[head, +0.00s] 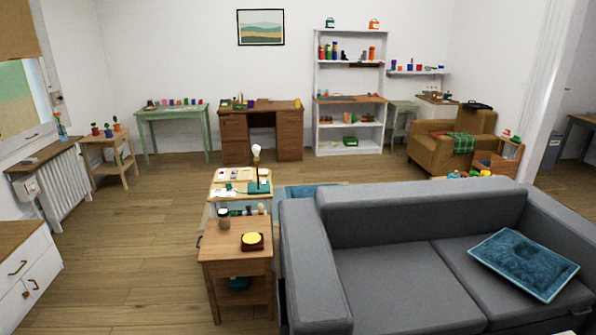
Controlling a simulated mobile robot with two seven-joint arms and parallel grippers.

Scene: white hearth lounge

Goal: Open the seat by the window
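The window (22,98) is at the left edge under a tan blind (18,30). No seat is clearly visible beside it. Below it stand a white radiator (66,187) with a wooden shelf (42,155) and, nearer, a white cabinet (30,285) with a wooden top and brass-coloured handles, cut off by the left edge. I cannot tell whether this cabinet is the seat. Neither of my grippers is in view.
A grey sofa (400,290) with a blue cushion (522,263) fills the lower right. A wooden side table (222,250) stands left of it. Bare wood floor (130,240) lies between that table and the cabinet. A small plant stand (113,163) is beyond the radiator.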

